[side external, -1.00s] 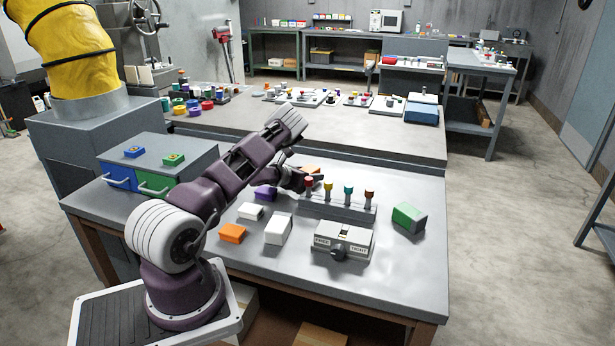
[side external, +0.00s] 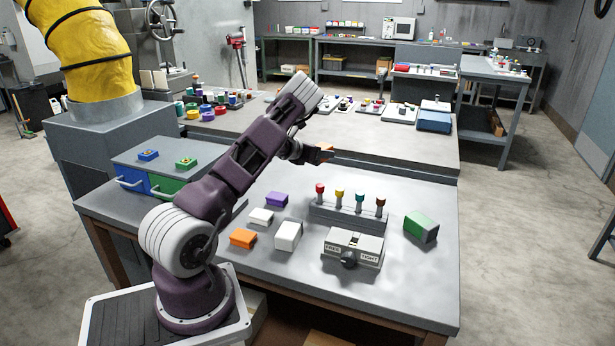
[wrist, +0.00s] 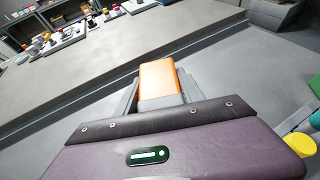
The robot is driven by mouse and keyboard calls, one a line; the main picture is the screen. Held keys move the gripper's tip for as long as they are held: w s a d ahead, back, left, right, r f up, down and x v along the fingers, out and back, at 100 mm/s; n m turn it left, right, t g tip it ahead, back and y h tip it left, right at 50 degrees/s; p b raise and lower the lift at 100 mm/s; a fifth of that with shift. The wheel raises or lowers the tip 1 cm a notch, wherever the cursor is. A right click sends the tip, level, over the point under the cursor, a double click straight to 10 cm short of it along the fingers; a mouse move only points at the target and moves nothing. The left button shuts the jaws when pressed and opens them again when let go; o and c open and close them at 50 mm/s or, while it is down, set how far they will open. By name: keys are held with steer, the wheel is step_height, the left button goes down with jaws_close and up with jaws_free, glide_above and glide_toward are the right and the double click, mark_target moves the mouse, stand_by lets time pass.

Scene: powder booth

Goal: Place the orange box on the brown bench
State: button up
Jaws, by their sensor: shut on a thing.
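An orange box (wrist: 161,80) is held between the fingers of my gripper (wrist: 158,95) in the wrist view. In the side view my gripper (side external: 316,154) is shut on this box (side external: 327,149), raised above the far part of the front table. Part of the box is hidden by the fingers. A second orange box (side external: 243,238) lies at the front left of that table. A long grey-brown bench top (side external: 375,143) lies behind the front table. I cannot tell for certain that it is the brown bench.
On the front table (side external: 300,280) are a rack with several coloured knobs (side external: 348,217), a switch box (side external: 353,249), a green-grey box (side external: 421,228), a purple box (side external: 277,199) and white boxes (side external: 288,235). Trays line the rear bench's back; its front strip is clear.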

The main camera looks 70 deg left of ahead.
step_height(320, 180, up, 12)
steer(key=g, duration=0.1)
steer(key=w+d+f+m+g+h, duration=0.2)
steer(key=d+m+h, duration=0.15)
steer(key=d, duration=0.65)
steer(key=w+d+f+m+g+h, duration=0.25)
steer(key=d+m, duration=0.25)
steer(key=d, duration=0.4)
steer(key=w+d+f+m+g+h, duration=0.25)
steer(key=d+m, duration=0.25)
steer(key=d, duration=0.5)
steer(key=s+d+r+m+g+y, duration=0.1)
steer(key=s+d+r+m+y, duration=0.2)
steer(key=d+m, duration=0.45)
steer(key=d+r+m+g+y, duration=0.2)
steer(key=d+r+m+y, duration=0.15)
steer(key=d+m, duration=0.4)
steer(key=shift+n+t+y, duration=0.3)
steer(key=shift+n, duration=0.15)
steer(key=f, duration=2)
steer(key=shift+s+d+f, duration=0.2)
steer(key=shift+f, duration=0.2)
steer(key=o, duration=1.5)
steer(key=shift+c, duration=0.2)
